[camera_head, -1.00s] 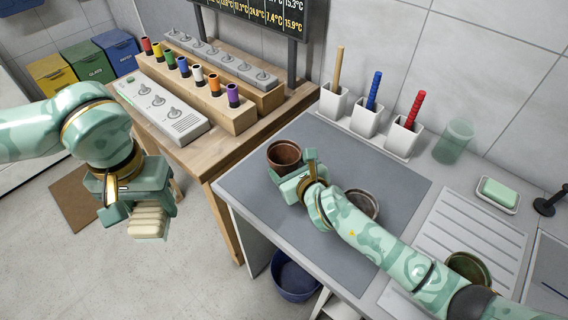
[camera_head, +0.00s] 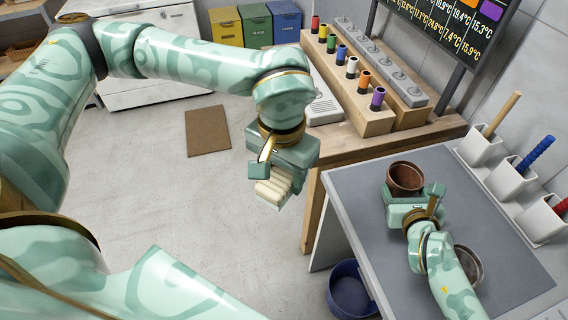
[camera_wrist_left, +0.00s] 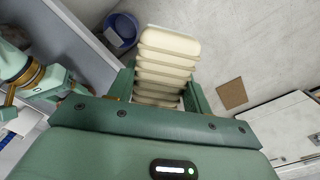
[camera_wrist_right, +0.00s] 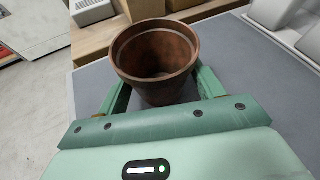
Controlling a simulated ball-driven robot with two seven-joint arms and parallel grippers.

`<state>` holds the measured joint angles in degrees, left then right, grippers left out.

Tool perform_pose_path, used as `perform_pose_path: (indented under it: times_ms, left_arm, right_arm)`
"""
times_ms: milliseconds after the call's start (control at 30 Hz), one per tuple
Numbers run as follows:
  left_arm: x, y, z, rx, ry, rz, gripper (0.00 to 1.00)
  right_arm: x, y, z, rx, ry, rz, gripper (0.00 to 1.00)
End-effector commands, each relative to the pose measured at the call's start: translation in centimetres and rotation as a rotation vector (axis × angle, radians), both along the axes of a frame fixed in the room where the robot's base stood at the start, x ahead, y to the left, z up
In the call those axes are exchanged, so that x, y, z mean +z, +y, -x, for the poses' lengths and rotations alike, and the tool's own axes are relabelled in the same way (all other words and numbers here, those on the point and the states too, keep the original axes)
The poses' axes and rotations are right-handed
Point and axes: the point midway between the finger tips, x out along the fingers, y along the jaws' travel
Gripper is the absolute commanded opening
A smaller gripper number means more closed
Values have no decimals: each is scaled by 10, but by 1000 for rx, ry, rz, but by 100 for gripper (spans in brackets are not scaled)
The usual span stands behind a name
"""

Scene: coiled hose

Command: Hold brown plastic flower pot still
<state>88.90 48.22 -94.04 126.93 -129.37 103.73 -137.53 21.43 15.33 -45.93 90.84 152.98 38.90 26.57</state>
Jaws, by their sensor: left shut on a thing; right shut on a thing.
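The brown plastic flower pot (camera_head: 405,178) stands upright on the grey mat at the back of the counter. My right gripper (camera_head: 414,196) is shut on it, with one finger on each side of its wall. In the right wrist view the brown pot (camera_wrist_right: 155,60) shows its open, empty inside between the fingers. My left gripper (camera_head: 273,184) is shut on a cream ribbed object (camera_wrist_left: 165,65) and holds it over the floor, apart from the pot and the counter.
A wooden bench (camera_head: 345,148) with coloured cylinders stands behind. A blue bucket (camera_head: 352,290) is on the floor below the counter. White holders (camera_head: 510,180) line the wall.

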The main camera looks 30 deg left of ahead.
Motion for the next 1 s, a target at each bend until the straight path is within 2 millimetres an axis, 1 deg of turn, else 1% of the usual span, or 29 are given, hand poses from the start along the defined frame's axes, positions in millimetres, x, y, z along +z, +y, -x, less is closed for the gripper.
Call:
perform_pose_path:
  times_ms: [33, 67, 167, 200, 267, 300, 367, 400, 467, 500, 567, 600, 633, 667, 700, 767, 800, 867, 900, 967, 1000]
  left_arm:
    - [2, -15, -5, -21, -3, 2, 18]
    - [2, -24, -10, -28, -3, 2, 18]
    - [8, -57, -35, -31, -2, 2, 18]
    - [10, -71, -47, -10, -2, 2, 18]
    - [14, -92, -64, 70, -1, 2, 18]
    - [17, -105, -75, 147, -1, 2, 18]
    - [22, -125, -91, 288, 0, 2, 18]
    - [25, -137, -102, 400, 1, 2, 18]
    - [29, -156, -116, 581, 2, 2, 18]
    - [32, -167, -125, 717, 3, 2, 18]
    - [36, -183, -137, 930, 4, 1, 18]
    - [38, -193, -145, 1076, 4, 1, 18]
    - [39, -199, -150, 1183, 4, 0, 18]
    - [40, -205, -154, 1290, 5, 0, 18]
    - [41, -212, -160, 1433, 4, 0, 18]
    - [41, -222, -167, 1646, 5, -1, 18]
    - [41, -228, -171, 1789, 5, -2, 18]
    - [41, -235, -177, 2004, 6, -1, 18]
    - [40, -240, -180, 2149, 6, -2, 18]
    - [38, -245, -185, 2367, 6, -3, 18]
    - [37, -248, -187, 2514, 6, -3, 18]
  right_arm:
    - [0, 0, 0, 0, 1, 0, 45]
    - [0, 0, 0, 1, 1, 0, 45]
    - [0, 0, 0, 1, 1, 0, 45]
    - [0, 0, 0, 1, 1, 0, 45]
    - [0, 0, 0, 1, 1, 0, 45]
    - [0, 0, 0, 1, 1, 0, 45]
    - [0, 0, 0, 0, 1, 0, 45]
    - [0, 0, 0, 0, 1, 0, 45]
    - [0, 0, 0, 0, 1, 0, 45]
    - [0, 0, 0, 0, 1, 0, 45]
    - [0, 0, 0, 0, 1, 0, 45]
    - [0, 0, 0, 0, 1, 0, 45]
    - [0, 0, 0, 0, 1, 0, 45]
    - [0, 0, 0, 0, 1, 0, 45]
    - [0, 0, 0, 0, 1, 0, 45]
    - [-1, 0, 0, 0, 1, 0, 45]
    - [-1, 0, 0, 0, 1, 0, 45]
    - [-1, 0, 0, 0, 1, 0, 45]
    - [-1, 0, 0, 0, 1, 0, 45]
    - [-1, 0, 0, 0, 1, 0, 45]
    - [-1, 0, 0, 0, 1, 0, 45]
